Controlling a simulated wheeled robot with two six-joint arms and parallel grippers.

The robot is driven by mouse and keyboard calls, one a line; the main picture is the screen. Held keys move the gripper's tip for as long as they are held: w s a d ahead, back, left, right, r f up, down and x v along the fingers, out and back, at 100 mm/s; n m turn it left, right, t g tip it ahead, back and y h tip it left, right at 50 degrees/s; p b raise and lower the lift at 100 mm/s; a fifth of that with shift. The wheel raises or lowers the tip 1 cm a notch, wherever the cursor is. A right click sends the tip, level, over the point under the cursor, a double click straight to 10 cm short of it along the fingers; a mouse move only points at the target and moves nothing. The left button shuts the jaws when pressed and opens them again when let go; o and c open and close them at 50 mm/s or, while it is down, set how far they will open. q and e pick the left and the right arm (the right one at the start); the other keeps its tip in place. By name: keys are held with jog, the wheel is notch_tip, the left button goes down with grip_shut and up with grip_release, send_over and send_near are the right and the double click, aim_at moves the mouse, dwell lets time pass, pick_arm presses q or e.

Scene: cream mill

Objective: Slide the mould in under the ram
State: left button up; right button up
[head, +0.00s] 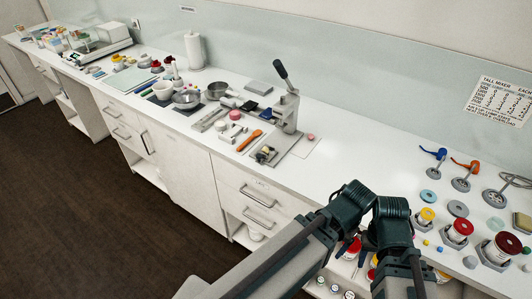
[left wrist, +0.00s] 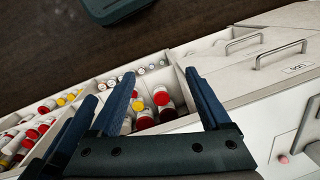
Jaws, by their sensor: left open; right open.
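A grey hand press (head: 289,113) with a black-handled lever stands on the white counter, right of centre in the head view. Its ram is too small to make out clearly. My left gripper (left wrist: 164,85) shows open and empty in the left wrist view, above a drawer of bottles.
An orange-handled tool (head: 249,141), pink-and-white round pieces and bowls lie left of the press. Red- and yellow-lidded jars (head: 460,230) stand at the right. An open drawer (left wrist: 178,122) holds several bottles below my arms. The counter right of the press is mostly clear.

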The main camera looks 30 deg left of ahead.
pick_arm(q)
jog(key=shift+c, duration=1.1)
jog(key=shift+n+t+h, duration=0.3)
jog(key=shift+n, duration=0.5)
jog(key=w+a+r+p, duration=0.1)
jog(key=w, duration=0.1)
jog(key=w+a+r+p, duration=0.1)
jog(key=w+a, duration=0.1)
jog(key=w+a+p, duration=0.1)
jog(key=w+a, duration=0.1)
jog(key=shift+w+a+r, duration=0.1)
jog(key=shift+r, duration=0.3)
jog(key=c, duration=0.4)
jog(key=n+t+p, duration=0.4)
jog(key=n+p, duration=0.2)
jog(key=p, duration=0.1)
send_near(259, 156)
jog(key=d+v, duration=0.1)
jog(key=v, duration=0.5)
jog(key=shift+w+a+f+y, duration=0.1)
jog(key=shift+w+f+y, duration=0.1)
jog(key=shift+y, duration=0.2)
jog(key=shift+f, duration=0.1)
jog(key=b+x, duration=1.3)
jog(key=shift+f, duration=0.35)
